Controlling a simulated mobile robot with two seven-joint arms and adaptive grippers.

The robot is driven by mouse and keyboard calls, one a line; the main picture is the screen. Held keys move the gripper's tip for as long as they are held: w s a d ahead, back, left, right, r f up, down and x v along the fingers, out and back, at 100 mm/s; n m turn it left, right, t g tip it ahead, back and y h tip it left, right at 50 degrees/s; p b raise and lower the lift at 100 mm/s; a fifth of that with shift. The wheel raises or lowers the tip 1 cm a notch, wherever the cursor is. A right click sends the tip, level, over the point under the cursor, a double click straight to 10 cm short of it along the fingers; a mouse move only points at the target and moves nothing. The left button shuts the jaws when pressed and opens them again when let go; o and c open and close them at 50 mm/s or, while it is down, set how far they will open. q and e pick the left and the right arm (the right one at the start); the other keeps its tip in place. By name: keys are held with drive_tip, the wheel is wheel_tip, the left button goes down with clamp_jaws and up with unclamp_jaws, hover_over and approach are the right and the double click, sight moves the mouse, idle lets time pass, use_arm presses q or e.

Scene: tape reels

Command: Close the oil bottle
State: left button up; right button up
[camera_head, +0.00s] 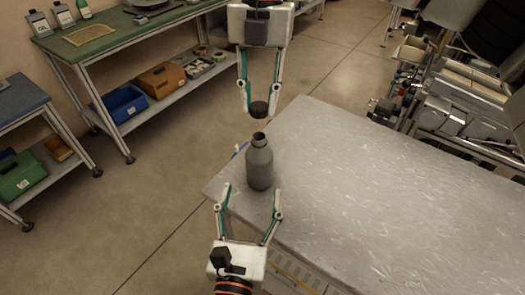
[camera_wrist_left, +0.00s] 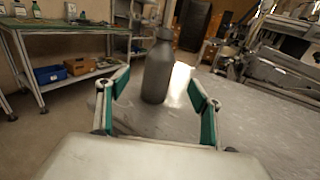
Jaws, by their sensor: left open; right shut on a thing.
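The grey oil bottle (camera_head: 259,165) stands upright near the left corner of the metal table, with its dark neck open at the top. It also shows in the left wrist view (camera_wrist_left: 157,70), beyond and between the open fingers. My left gripper (camera_head: 249,200) is open on the near side of the bottle, fingers pointing toward it. My right gripper (camera_head: 259,104) comes in from the top of the head view and is shut on a dark round cap (camera_head: 258,110). The cap is apart from the bottle and appears above its neck.
The metal table (camera_head: 380,200) is bare to the right of the bottle. A green workbench (camera_head: 120,35) with a blue bin (camera_head: 124,106) and a brown box (camera_head: 161,79) on its shelf stands at the back left. Machinery (camera_head: 450,100) stands at the right.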

use_arm(q)
drive_tip(key=shift+w, duration=0.2)
use_arm(e)
drive_tip(key=shift+w, duration=0.2)
use_arm(q)
drive_tip(key=shift+s, duration=0.15)
use_arm(e)
drive_tip(key=shift+s+r, duration=0.1)
drive_tip(key=shift+s, duration=0.1)
use_arm(q)
drive_tip(key=w, duration=0.4)
drive_tip(key=w+d, duration=0.1)
drive_tip(key=w, duration=0.3)
drive_tip(key=w+d, duration=0.1)
drive_tip(key=w, duration=0.3)
use_arm(e)
drive_tip(key=shift+w, duration=0.1)
use_arm(q)
drive_tip(key=c, duration=1.7)
use_arm(e)
hover_over(258, 137)
drive_tip(key=shift+w+d+f, duration=0.1)
drive_tip(key=shift+w+f, duration=0.1)
drive_tip(key=shift+f, duration=1.1)
drive_tip(key=shift+w+d+f, duration=0.1)
drive_tip(key=shift+w+f, duration=0.05)
drive_tip(key=shift+f, duration=1.1)
